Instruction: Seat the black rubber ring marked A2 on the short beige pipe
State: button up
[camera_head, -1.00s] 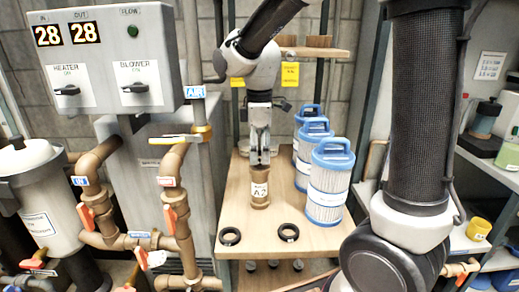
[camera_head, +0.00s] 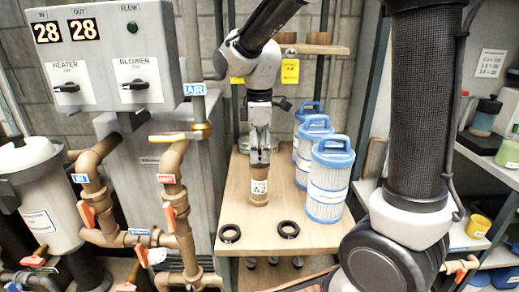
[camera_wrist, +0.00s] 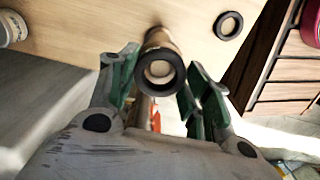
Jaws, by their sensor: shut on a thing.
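The short beige pipe (camera_head: 259,199) stands upright on the wooden table, with a white label reading A2 on its front. My gripper (camera_head: 260,158) is directly above it, pointing down, with its fingers at the pipe's top. In the wrist view, a black ring (camera_wrist: 160,83) circles the pipe's near end between the two fingers, and my gripper is shut on it. The ring's underside is hidden, so I cannot tell how far it sits on the pipe. No marking on the ring is readable.
Two loose black rings lie at the table's front, one left (camera_head: 229,233) and one right (camera_head: 288,229). Blue-topped filter cartridges (camera_head: 326,190) stand close on the pipe's right. Brown plumbing (camera_head: 178,210) and a grey control box (camera_head: 110,60) are on the left.

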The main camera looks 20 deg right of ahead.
jog(key=shift+f, duration=0.75)
dwell(1.0)
dwell(0.3)
jog(key=o, duration=1.3)
jog(key=shift+c, duration=0.2)
jog(key=shift+r, duration=0.1)
jog(key=shift+r, duration=3.95)
